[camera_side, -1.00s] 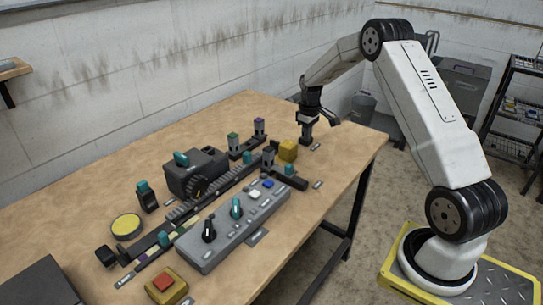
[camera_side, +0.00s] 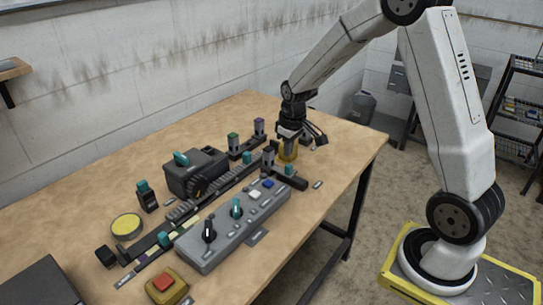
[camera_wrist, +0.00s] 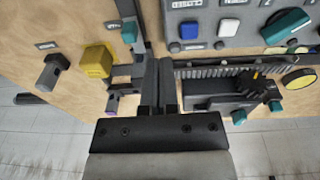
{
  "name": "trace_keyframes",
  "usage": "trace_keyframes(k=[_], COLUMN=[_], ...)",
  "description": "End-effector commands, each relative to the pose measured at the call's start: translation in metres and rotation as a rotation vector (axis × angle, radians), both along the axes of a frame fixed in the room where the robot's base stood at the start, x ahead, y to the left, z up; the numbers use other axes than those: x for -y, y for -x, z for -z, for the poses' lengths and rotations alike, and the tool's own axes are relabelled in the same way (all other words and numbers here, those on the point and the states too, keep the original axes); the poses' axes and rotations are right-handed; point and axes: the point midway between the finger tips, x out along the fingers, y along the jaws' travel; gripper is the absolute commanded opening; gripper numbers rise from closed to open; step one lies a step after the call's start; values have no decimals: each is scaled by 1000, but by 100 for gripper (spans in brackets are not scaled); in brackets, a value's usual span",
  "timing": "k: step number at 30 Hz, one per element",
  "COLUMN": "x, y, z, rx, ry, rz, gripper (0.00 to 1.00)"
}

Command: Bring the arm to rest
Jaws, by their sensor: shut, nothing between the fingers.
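My gripper (camera_side: 290,138) is shut and empty.
The wooden table (camera_side: 90,213) holds a grey control panel (camera_side: 215,252) with knobs and buttons, a toothed rack (camera_side: 182,212), a dark box (camera_side: 200,174), and small posts (camera_side: 258,125) close to my gripper. A red-button box (camera_side: 166,286) is at the front.

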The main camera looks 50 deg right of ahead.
Motion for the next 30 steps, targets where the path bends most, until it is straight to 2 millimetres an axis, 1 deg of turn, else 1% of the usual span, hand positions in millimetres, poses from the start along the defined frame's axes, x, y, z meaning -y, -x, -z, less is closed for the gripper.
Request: trace_keyframes(k=[1, 6, 8, 12, 15, 18, 21, 25, 30], x=[-16, -58, -71, -99, -114, -125, -131, -134, -134], y=[9, 40, 52, 83, 105, 122, 133, 139, 139], z=[-4, -10, -12, -13, -12, -11, -9, -9, -8], rx=[11, 46, 59, 87, 104, 117, 125, 130, 130], ry=[1, -2, -4, -13, -19, -26, -30, -32, -33], rz=[-6, -7, -6, -7, -7, -6, -6, -4, -3], gripper=[0, 0, 0, 0, 0, 0, 0, 0, 0])
